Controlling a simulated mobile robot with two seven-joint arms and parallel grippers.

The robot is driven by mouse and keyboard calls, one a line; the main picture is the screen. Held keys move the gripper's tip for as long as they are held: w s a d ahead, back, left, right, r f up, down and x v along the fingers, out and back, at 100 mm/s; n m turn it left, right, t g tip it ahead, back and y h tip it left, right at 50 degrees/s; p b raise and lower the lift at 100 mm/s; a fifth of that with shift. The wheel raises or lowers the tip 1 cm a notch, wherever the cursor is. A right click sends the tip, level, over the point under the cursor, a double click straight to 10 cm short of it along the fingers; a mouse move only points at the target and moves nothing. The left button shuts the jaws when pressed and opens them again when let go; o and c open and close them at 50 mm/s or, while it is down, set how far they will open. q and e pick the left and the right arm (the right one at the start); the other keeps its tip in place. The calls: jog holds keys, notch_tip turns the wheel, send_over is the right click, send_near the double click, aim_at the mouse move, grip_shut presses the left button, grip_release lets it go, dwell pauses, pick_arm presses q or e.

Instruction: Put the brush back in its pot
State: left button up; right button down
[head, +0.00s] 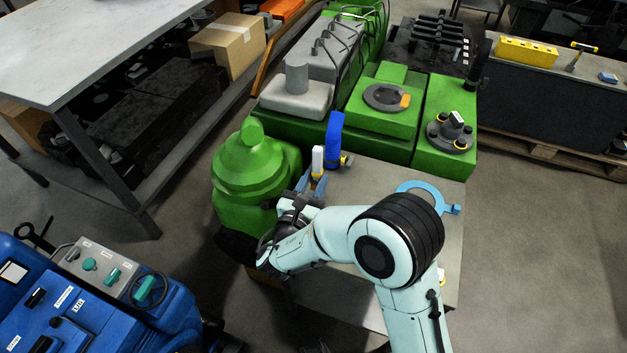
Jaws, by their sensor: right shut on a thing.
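My right gripper (314,187) is at the left part of the grey bench top (380,178), beside the green domed housing (245,165). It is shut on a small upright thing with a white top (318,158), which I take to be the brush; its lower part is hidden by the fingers. I cannot make out the pot for certain; my right arm covers much of the bench. My left gripper is not in view.
A light blue ring-shaped tool (453,209) lies on the bench's right side, partly behind my arm. The green engine (445,107) stands along the back of the bench. A blue machine with a control panel (98,268) is at lower left. Floor is clear at right.

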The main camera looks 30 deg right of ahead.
jog(key=c, duration=0.8)
grip_release()
jog(key=shift+f, duration=0.1)
jog(key=shift+r, duration=0.25)
jog(key=shift+r+p, duration=0.35)
jog(key=shift+r, duration=0.1)
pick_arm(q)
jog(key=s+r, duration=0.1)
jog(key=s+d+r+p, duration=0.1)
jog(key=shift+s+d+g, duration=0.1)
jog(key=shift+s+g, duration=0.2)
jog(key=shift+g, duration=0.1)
pick_arm(e)
jog(key=v, duration=1.2)
jog(key=shift+f, duration=0.1)
